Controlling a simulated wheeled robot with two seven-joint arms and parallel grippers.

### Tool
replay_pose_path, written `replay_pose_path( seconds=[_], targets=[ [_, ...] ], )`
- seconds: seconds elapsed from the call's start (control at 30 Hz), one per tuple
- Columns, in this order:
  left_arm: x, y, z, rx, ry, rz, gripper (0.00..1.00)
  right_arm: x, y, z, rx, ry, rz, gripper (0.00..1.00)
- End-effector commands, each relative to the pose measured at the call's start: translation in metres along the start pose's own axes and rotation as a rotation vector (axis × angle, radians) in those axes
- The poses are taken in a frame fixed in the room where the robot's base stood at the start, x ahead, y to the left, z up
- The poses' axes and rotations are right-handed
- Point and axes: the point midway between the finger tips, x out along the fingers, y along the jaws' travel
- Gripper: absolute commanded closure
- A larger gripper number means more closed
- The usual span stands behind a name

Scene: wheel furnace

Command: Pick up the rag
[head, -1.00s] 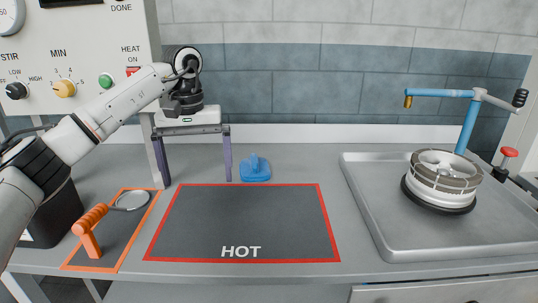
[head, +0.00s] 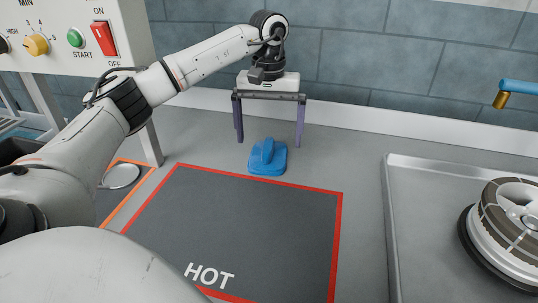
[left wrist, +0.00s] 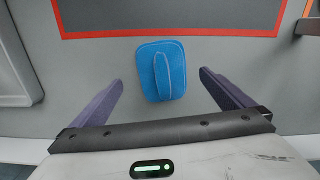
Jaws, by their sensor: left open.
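The rag (head: 267,157) is a blue pad with a raised ridge on top. It lies on the grey counter behind the red-bordered mat, near the back wall. My left gripper (head: 269,140) points down above and just behind it, its two purple fingers wide apart. In the left wrist view the rag (left wrist: 162,71) lies ahead of the open fingers, roughly centred between them and touching neither. The left gripper (left wrist: 160,82) is empty. My right gripper is in neither view.
The dark HOT mat (head: 245,230) lies in front of the rag. A metal tray (head: 400,215) with a wheel (head: 510,220) is at the right. A control panel (head: 70,35) stands at the left. The counter between rag and tray is clear.

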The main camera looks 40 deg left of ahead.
Motion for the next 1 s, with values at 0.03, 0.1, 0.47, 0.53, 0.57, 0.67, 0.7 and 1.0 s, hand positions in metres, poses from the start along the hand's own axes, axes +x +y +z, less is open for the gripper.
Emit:
replay_pose_path(
  seconds=[0.03,0.1,0.47,0.53,0.57,0.67,0.7,1.0],
  targets=[
    [0.006,-0.002,0.002,0.0,-0.002,-0.003,0.0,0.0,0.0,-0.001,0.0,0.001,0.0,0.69],
    [0.016,-0.004,0.004,-0.001,-0.003,-0.004,0.0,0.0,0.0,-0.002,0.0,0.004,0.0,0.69],
    [0.051,-0.005,0.006,0.0,-0.001,-0.002,0.0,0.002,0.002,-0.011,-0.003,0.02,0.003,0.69],
    [0.05,-0.005,0.006,0.0,-0.001,-0.002,0.0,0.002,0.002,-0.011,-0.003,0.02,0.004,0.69],
    [0.05,-0.005,0.006,0.0,-0.001,-0.002,0.0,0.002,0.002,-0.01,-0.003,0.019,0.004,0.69],
    [0.05,-0.005,0.006,0.0,-0.001,-0.001,0.07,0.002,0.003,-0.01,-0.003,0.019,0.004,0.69],
    [0.05,-0.005,0.006,0.0,-0.001,-0.001,0.14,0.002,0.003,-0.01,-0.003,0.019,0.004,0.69],
    [0.05,-0.005,0.006,0.0,-0.001,-0.001,0.48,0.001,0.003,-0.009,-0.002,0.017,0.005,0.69]
  ],
)
